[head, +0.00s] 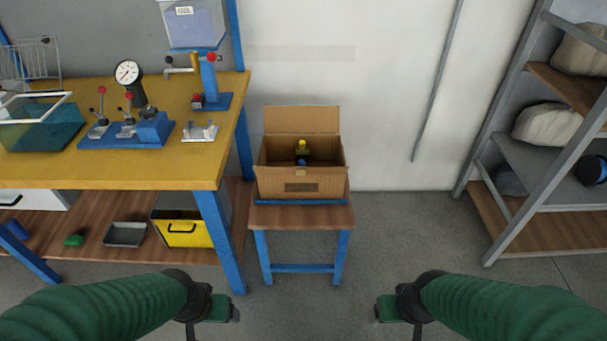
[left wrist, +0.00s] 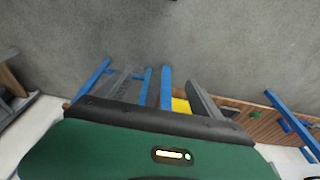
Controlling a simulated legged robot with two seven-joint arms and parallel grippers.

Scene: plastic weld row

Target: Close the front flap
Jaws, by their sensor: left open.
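An open cardboard box (head: 272,184) stands on a small wooden-topped stool with blue legs. Its back flap (head: 302,120) stands raised behind the opening. The front side carries a dark label; I cannot clearly tell the front flap from the front wall. A yellow-and-dark item (head: 302,150) shows inside. My left gripper (head: 207,316) is low in the head view, left of and nearer than the stool, touching nothing. In the left wrist view its two grey fingers (left wrist: 158,82) are apart and empty. My right gripper (head: 395,316) is low on the right, clear of the box; its fingers are hardly visible.
A yellow-topped workbench (head: 190,170) with gauges and clamps stands close left of the stool (head: 340,216). A yellow bin (head: 182,234) sits on its lower shelf. A grey rack (head: 530,182) stands at the right. The floor (head: 400,225) right of the stool is clear.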

